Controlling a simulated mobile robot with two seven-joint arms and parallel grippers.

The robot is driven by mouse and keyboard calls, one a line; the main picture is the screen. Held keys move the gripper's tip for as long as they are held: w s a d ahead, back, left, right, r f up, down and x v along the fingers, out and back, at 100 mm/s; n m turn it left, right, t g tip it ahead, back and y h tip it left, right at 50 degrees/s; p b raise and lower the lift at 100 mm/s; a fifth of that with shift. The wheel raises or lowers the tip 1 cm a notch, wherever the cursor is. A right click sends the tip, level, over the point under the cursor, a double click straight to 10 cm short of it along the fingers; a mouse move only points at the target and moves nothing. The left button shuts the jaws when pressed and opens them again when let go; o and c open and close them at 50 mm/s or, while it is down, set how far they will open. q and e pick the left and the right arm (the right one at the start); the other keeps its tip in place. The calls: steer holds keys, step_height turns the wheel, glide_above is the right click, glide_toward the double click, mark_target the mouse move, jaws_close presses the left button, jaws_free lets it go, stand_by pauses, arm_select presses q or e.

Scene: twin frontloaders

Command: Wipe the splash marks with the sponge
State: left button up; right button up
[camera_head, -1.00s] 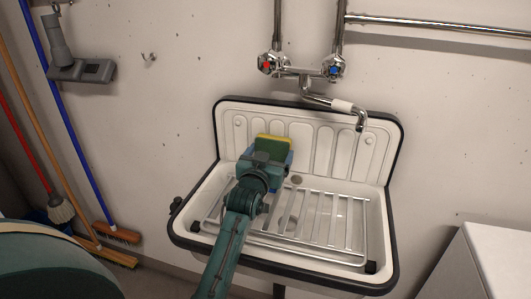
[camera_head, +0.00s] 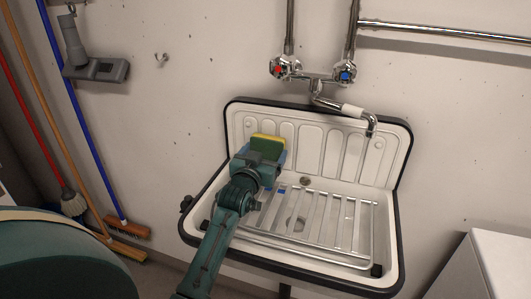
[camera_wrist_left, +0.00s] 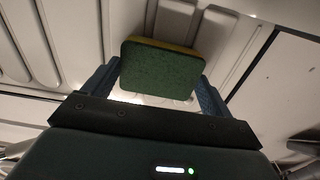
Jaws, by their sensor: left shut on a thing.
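The sponge (camera_head: 268,146), yellow with a green scouring side, is held in front of the left part of the sink's ribbed back panel. My left gripper (camera_head: 260,163) is shut on it. In the left wrist view the sponge (camera_wrist_left: 160,70) shows its green face between the two blue fingers, with a yellow edge behind. I cannot tell whether it touches the panel. Small dark specks (camera_head: 183,145) dot the wall; I cannot tell whether these are the splash marks. No clear marks show on the panel, part of which the gripper and sponge hide. My right gripper is not in view.
The white sink (camera_head: 395,225) has a dark rim and a metal grate (camera_head: 320,225) over its basin. A tap (camera_head: 350,108) reaches over its back right. Brooms (camera_head: 80,110) lean at the left. A white cabinet (camera_head: 495,250) stands at the lower right.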

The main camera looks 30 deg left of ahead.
arm_select(q)
steer(key=p+v, duration=0.2)
steer(key=v, duration=0.1)
steer(key=shift+s+d+r, duration=0.1)
steer(key=shift+s, duration=0.1)
steer(key=shift+p+v, duration=0.55)
steer(key=shift+v, duration=0.65)
steer(key=shift+d, duration=0.1)
steer(key=shift+p+v, duration=0.7)
steer(key=shift+v, duration=0.8)
